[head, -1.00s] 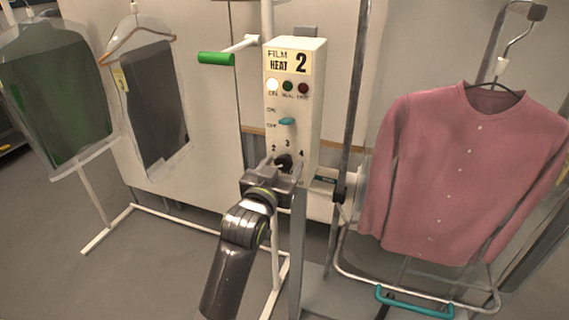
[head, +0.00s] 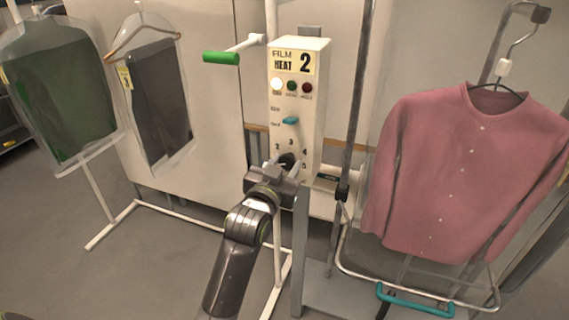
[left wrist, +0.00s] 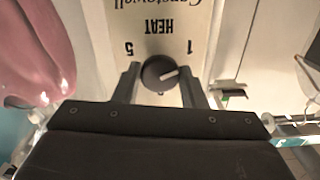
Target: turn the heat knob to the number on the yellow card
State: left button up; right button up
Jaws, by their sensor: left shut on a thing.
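The yellow card (head: 292,62) on the white control box (head: 288,98) reads "FILM HEAT 2". The dark round heat knob (head: 287,159) is low on the box, with numbers around it, partly hidden by my gripper. My left gripper (head: 284,168) is at the knob, its fingers on either side and shut on it. In the left wrist view, upside down, the knob (left wrist: 160,73) sits between the fingers (left wrist: 161,84). Its white pointer mark points right and slightly up, roughly toward the 1 side; the 5 is on the other side. My right gripper is not in view.
A green-handled bar (head: 222,58) sticks out left. A pink cardigan (head: 465,175) hangs at right; bagged garments (head: 158,95) hang at left.

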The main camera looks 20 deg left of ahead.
pick_arm(q)
jog(key=m+p, duration=0.3)
jog(key=m, duration=0.2)
jog(key=shift+r, duration=0.15)
jog(key=m+p, duration=0.2)
jog(key=m, duration=0.3)
jog(key=shift+p, duration=0.3)
jog(key=shift+m, duration=0.3)
jog(key=o, duration=1)
jog(key=shift+f, duration=0.2)
